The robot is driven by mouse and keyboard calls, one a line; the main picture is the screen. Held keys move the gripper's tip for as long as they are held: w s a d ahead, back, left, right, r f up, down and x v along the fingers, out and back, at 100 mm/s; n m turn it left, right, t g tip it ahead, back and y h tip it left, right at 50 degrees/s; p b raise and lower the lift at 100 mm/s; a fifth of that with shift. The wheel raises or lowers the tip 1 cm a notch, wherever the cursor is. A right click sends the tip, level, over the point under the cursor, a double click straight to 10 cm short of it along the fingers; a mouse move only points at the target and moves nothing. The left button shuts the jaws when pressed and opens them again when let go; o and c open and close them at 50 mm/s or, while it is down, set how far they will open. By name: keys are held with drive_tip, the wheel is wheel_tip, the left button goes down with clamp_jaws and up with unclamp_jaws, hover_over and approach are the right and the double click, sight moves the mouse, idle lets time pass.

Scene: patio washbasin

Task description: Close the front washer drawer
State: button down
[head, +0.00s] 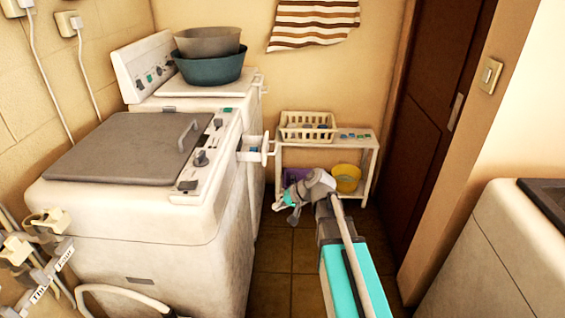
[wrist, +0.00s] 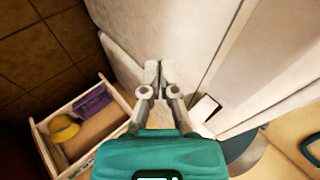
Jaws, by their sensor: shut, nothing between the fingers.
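The front washer (head: 130,235) is the near white machine with a grey lid. Its small white drawer (head: 252,156) sticks out from its right side, open, with an upright white handle (head: 268,148) at its outer end. My gripper (head: 279,204) is below and slightly right of the drawer in the head view, apart from it. In the wrist view my gripper (wrist: 160,68) is shut and empty, its fingertips in front of a white machine side (wrist: 165,30). A small white piece (wrist: 205,108) shows right of the fingers; I cannot tell whether it is the drawer.
A second white washer (head: 160,100) with stacked basins (head: 210,62) stands behind. A low white shelf (head: 370,150) with a basket (head: 306,122) is at the back wall. A brown door (head: 435,110) is at right. Tiled floor (head: 285,270) between is clear.

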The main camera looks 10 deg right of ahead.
drive_tip(key=w+d+m+t+y+b, duration=0.2)
drive_tip(key=w+d+m+t+b, duration=0.8)
drive_tip(key=w+d, duration=0.6)
drive_tip(key=w+r+t+b, duration=0.1)
drive_tip(key=w+t+b, duration=0.1)
drive_tip(key=b, duration=0.1)
drive_tip(key=shift+d, duration=0.15)
drive_tip(key=shift+w, duration=0.1)
drive_tip(key=w+a+r+p, duration=0.1)
drive_tip(key=w+a+r, duration=0.1)
drive_tip(key=w+a, duration=0.7)
drive_tip(key=shift+w+y+p, duration=0.2)
drive_tip(key=shift+y+p, duration=0.1)
drive_tip(key=shift+w+d, duration=0.1)
drive_tip(key=shift+d, duration=0.05)
